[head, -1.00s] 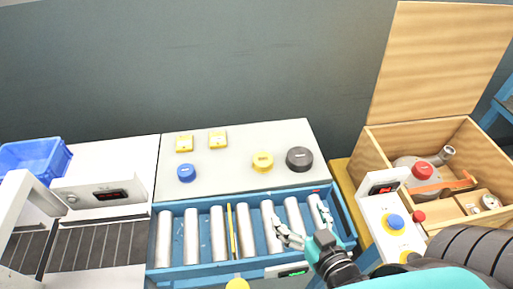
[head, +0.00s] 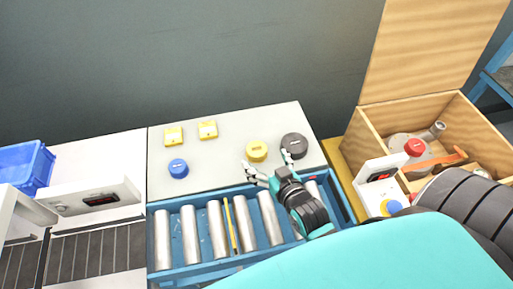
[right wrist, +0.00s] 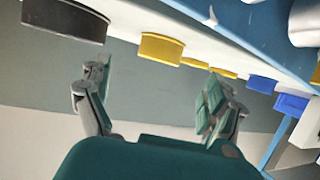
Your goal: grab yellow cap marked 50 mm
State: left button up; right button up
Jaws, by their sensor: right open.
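A round yellow cap (head: 257,151) sits on the light grey board behind the roller tray; the mark on its top is too small to read. My right gripper (head: 268,167) is open and empty just in front of it, fingers spread to either side and pointing at it. In the right wrist view, which is tipped over, the yellow cap (right wrist: 161,48) shows beyond and between the open fingertips (right wrist: 153,88), apart from them. My left gripper is not in view.
A black cap (head: 294,146) stands close to the right of the yellow cap. The blue roller tray (head: 160,271) is in front; an open wooden box (head: 380,150) is at right.

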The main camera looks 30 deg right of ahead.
aim_at(258, 150)
jog(key=shift+w+f, duration=0.15)
jog(key=shift+w, duration=0.35)
jog(key=p+x, duration=0.1)
jog(key=x, duration=0.3)
jog(key=shift+w+d, duration=0.2)
jog(key=shift+w, duration=0.05)
jog(key=shift+w+f, duration=0.1)
jog(key=shift+w, duration=0.1)
jog(key=shift+s, duration=0.1)
jog(key=shift+c, duration=0.7)
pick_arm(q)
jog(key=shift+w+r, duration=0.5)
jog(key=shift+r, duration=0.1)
pick_arm(e)
jog(key=c, duration=0.9)
